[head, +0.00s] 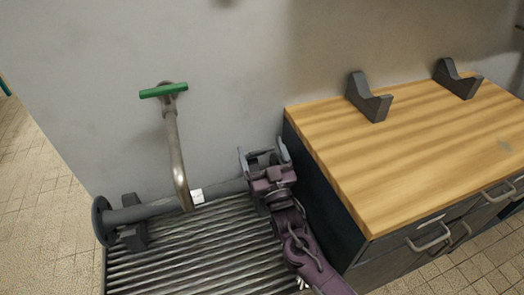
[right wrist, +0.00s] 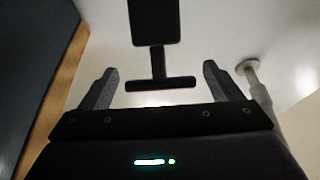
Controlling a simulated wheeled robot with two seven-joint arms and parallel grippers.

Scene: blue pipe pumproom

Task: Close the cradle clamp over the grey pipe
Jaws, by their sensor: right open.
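The grey pipe (head: 160,210) lies along the wall at the lower left in the head view, with a round flange at its left end. A dark cradle block (head: 133,237) sits around its left part. A bent metal rod (head: 174,145) with a green crossbar handle (head: 163,91) stands up from beside the pipe; I cannot tell whether it belongs to the clamp. My right gripper (head: 262,148) is open near the pipe's right end, which it partly hides. In the right wrist view a dark T-shaped part (right wrist: 158,68) shows between the open fingers; contact is unclear.
A wooden-topped cabinet (head: 400,140) stands close to the right of my right arm, with two dark brackets (head: 368,100) (head: 457,80) on it. A ribbed surface (head: 190,250) lies below the pipe. The wall (head: 225,90) is close behind.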

